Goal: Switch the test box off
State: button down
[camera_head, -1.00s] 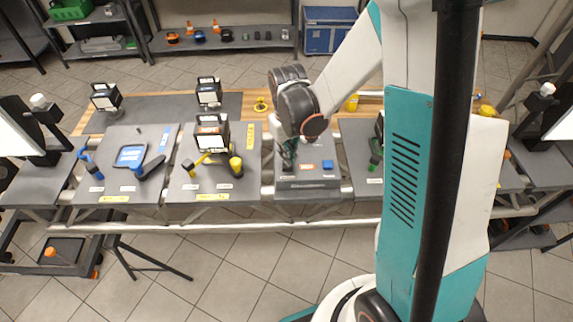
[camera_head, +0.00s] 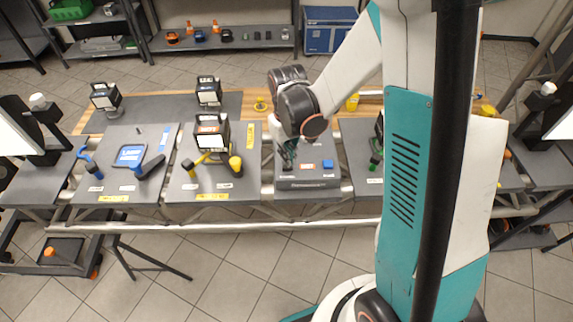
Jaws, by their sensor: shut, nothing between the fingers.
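The test box (camera_head: 309,184) is a grey box on the middle of the workbench. A blue block (camera_head: 327,165) sits on the right of its top, with a small, dull orange-red patch (camera_head: 306,167) left of it. My gripper (camera_head: 288,162) is shut and empty, pointing down at the left part of the box top. A small dark part shows under the fingertips. Whether the fingers touch it, and the switch's exact position, are too small and partly hidden to tell.
Left of the box, dark panels hold a yellow-and-black tool (camera_head: 235,165) and a blue-framed pad (camera_head: 130,155). Black-and-white lamp-like units (camera_head: 211,131) stand behind. A green-and-black item (camera_head: 376,158) is close on the right. Floor in front is clear.

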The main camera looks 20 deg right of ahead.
jog(key=shift+f+b, duration=1.1)
jog(key=shift+f, duration=0.15)
dwell(0.6)
jog(key=shift+r+p, duration=2.2)
jog(key=shift+r, duration=1.3)
jog(key=s+r+m+t+b, duration=0.1)
jog(key=s+r+t+b, duration=0.2)
jog(key=s+b, duration=0.2)
jog(key=s+r+m+t+b, duration=0.1)
jog(key=s+r+t+b, duration=0.3)
jog(key=s, duration=0.6)
jog(key=b, duration=0.2)
jog(key=shift+b, duration=0.3)
